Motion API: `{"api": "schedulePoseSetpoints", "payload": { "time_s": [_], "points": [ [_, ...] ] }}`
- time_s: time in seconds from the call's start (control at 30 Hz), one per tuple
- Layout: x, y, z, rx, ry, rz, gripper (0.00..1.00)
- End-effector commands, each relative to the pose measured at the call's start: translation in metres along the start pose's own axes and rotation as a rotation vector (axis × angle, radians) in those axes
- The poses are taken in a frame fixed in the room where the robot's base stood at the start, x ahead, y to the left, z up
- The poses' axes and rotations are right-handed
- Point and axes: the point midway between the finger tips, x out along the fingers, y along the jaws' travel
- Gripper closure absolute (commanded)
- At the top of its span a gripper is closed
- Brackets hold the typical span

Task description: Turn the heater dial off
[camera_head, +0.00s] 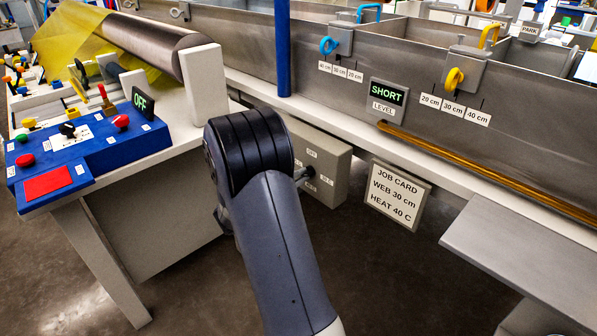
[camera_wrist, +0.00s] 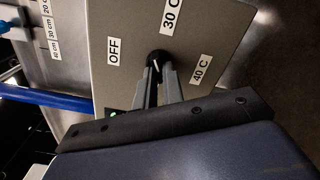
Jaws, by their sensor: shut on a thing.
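The grey heater box (camera_head: 336,178) hangs below the bath's ledge, partly hidden by my arm in the head view. In the wrist view its panel (camera_wrist: 215,40) carries the labels OFF, 30 C and 40 C. The black heater dial (camera_wrist: 159,56) sits between these labels and also shows as a small dark knob in the head view (camera_head: 305,173). My gripper (camera_wrist: 160,70) is shut on the dial, one finger on each side. A white mark shows on the dial between the fingers; I cannot tell which label it points at. A small green light (camera_wrist: 113,114) shows near the panel's edge.
A job card (camera_head: 396,194) reads WEB 30 cm, HEAT 40 C. The long metal bath (camera_head: 470,95) runs behind, with a SHORT level sign (camera_head: 388,96). A blue console (camera_head: 95,145) with an OFF display stands left. A grey shelf (camera_head: 520,250) juts out at right.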

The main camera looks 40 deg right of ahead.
Motion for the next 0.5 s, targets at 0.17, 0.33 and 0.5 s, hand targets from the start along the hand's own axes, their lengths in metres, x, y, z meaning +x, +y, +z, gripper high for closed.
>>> {"api": "schedulePoseSetpoints", "payload": {
  "time_s": [0.17,0.33,0.5],
  "points": [
    [-0.0004,0.0015,0.0013,-0.172,0.003,-0.001,1.00],
    [-0.0005,0.0008,0.0016,-0.334,0.003,-0.001,1.00],
    [-0.0005,0.0000,0.0021,-0.495,0.002,-0.002,1.00]
  ]
}}
